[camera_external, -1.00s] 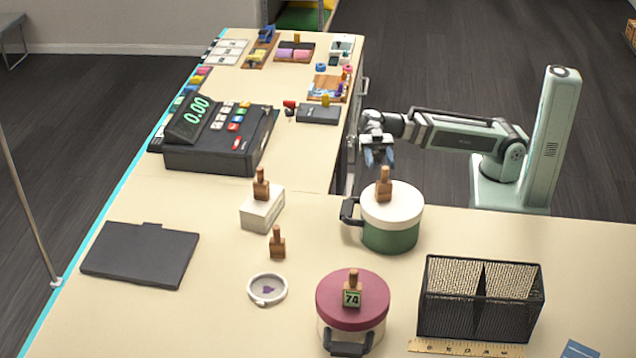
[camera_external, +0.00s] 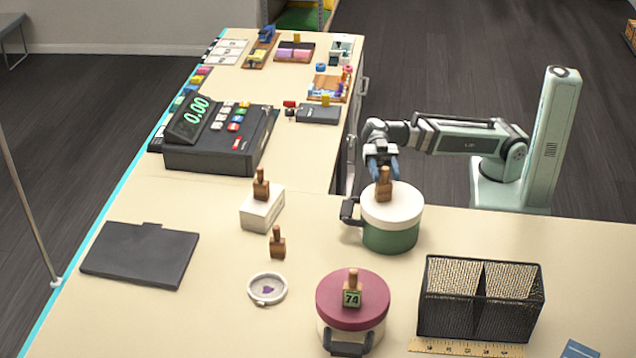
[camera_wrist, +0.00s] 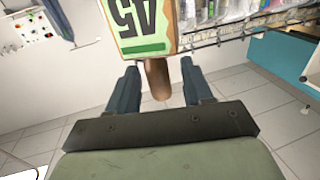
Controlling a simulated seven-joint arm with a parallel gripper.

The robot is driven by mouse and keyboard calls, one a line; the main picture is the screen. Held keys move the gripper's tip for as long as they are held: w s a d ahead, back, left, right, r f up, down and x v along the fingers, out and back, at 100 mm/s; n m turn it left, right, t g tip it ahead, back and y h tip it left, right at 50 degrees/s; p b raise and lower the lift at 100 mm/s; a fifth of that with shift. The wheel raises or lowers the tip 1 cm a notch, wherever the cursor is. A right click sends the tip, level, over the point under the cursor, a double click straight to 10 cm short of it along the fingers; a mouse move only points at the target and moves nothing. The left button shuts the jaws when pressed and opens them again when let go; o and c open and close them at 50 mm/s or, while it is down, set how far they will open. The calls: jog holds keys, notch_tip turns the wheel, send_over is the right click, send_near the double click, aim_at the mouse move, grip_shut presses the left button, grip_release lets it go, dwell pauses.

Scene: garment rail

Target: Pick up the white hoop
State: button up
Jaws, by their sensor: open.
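The white hoop (camera_external: 284,290) lies flat on the counter in the external view, left of the maroon-lidded pot, with a small purple mark inside its ring. My gripper (camera_external: 381,172) is well up and to the right of it, by the wooden block on the white-lidded green pot (camera_external: 391,237). In the wrist view my gripper (camera_wrist: 160,88) has its two fingers apart. A brown wooden stem (camera_wrist: 157,79) with a green-edged "45" tag (camera_wrist: 142,22) shows between them; I cannot tell if they touch it. The hoop is not seen in the wrist view.
The maroon-lidded pot (camera_external: 340,290) stands close right of the hoop, and a small wooden block (camera_external: 277,246) just above it. A black mesh basket (camera_external: 445,318) is at the right, a dark flat board (camera_external: 138,255) at the left. Counter left of the hoop is clear.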

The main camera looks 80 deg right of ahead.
jog(key=shift+c, duration=0.4)
grip_shut()
jog(key=shift+r, duration=5)
